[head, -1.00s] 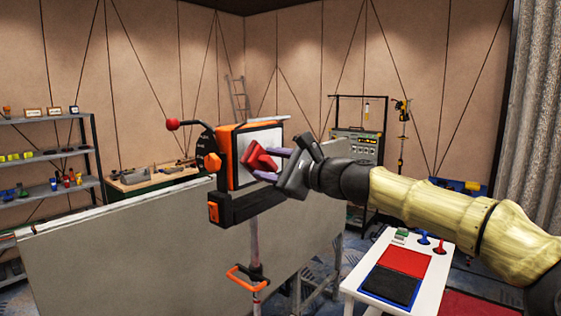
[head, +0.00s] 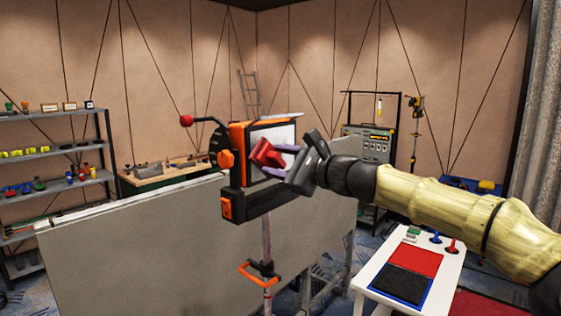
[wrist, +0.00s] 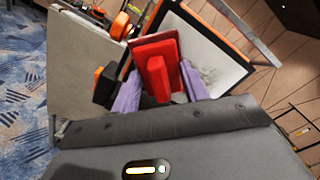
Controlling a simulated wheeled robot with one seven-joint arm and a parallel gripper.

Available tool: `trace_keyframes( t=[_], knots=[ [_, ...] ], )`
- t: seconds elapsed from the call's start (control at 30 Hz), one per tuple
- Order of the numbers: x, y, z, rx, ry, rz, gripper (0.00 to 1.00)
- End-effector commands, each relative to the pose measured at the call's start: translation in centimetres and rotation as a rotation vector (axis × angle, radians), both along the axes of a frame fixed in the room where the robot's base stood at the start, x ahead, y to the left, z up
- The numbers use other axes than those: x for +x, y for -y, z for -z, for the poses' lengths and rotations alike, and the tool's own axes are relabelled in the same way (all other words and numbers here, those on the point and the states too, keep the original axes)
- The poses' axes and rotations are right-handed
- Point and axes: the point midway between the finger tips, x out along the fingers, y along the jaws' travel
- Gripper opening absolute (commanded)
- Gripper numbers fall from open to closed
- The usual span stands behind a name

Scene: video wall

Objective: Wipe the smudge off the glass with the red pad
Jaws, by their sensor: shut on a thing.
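My gripper (head: 280,156) has purple fingers and is shut on the red pad (head: 265,153). In the wrist view the pad (wrist: 160,75) shows a red grip block between the fingers (wrist: 158,88) and a wider, darker red plate beyond it. The pale glass (head: 279,134) sits in an orange and black frame (head: 240,160). The pad is in front of the glass, over its lower left part in the head view; I cannot tell whether it touches. A grey smudge (wrist: 211,75) shows on the glass just right of the pad in the wrist view. The pad hides part of the glass.
A large grey panel (head: 150,235) stands below and behind the frame. A lever with a red knob (head: 187,120) sticks out at the frame's left. A white table (head: 440,285) with red and black mats stands at the lower right. Shelves (head: 60,160) are at far left.

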Motion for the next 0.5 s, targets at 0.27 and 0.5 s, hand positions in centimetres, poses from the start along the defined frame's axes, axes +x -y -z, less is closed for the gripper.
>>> trace_keyframes(
  t=[0.27, 0.5],
  knots=[
    [0.29, -0.35, -0.07, 0.001, 0.001, 0.0, 0.26],
    [0.54, -0.63, -0.05, 0.0, 0.0, 0.0, 0.26]
  ],
)
